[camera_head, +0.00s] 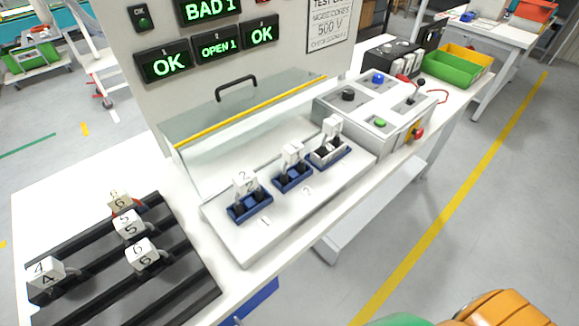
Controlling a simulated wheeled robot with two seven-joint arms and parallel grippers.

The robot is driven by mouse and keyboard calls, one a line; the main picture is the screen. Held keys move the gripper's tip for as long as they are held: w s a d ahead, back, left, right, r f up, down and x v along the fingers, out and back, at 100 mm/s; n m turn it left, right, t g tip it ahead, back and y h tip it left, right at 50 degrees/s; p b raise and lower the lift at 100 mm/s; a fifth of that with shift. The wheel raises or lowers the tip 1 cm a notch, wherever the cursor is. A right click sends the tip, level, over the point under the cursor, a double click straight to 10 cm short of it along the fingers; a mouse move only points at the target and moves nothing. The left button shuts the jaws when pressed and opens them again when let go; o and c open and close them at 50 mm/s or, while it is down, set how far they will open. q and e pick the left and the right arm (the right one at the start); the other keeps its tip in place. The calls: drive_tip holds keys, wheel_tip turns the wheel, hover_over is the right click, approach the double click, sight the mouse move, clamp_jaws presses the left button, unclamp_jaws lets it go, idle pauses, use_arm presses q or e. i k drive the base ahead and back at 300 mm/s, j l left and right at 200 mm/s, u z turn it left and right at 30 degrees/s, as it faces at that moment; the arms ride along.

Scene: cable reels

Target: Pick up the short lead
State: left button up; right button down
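I cannot tell for certain which thing is the short lead. A thin red lead (438,96) lies at the right end of the bench, by the grey control box. White numbered tags, apparently on leads, stand in blue sockets on the white test block: left (246,187), middle (292,155) and right (332,128). More tagged pieces sit on the black rack at the left: a 4 (46,273), a 5 (130,228), a 6 (142,254) and another at the back (123,203). Neither of my grippers is in view.
A clear guard with a black handle (236,87) stands behind the test block (240,240). Panel displays read OK, OPEN 1, OK and BAD 1. The control box (350,108) has buttons and a lever. Green (450,72) and yellow bins stand at the far right.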

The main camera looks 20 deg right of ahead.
sight(294, 151)
drive_tip(key=l+u, duration=0.4)
drive_tip(key=k+l+u, duration=0.1)
drive_tip(key=l+u, duration=0.25)
drive_tip(key=l, duration=0.15)
drive_tip(key=k+l+u, duration=0.1)
drive_tip(key=l+u, duration=0.3)
drive_tip(key=k+l+u, duration=0.2)
drive_tip(key=l+u, duration=0.2)
drive_tip(key=k+l+u, duration=0.25)
drive_tip(key=u, duration=0.15)
drive_tip(key=k+l+u, duration=0.35)
drive_tip(key=i+l, duration=0.05)
drive_tip(key=i, duration=0.05)
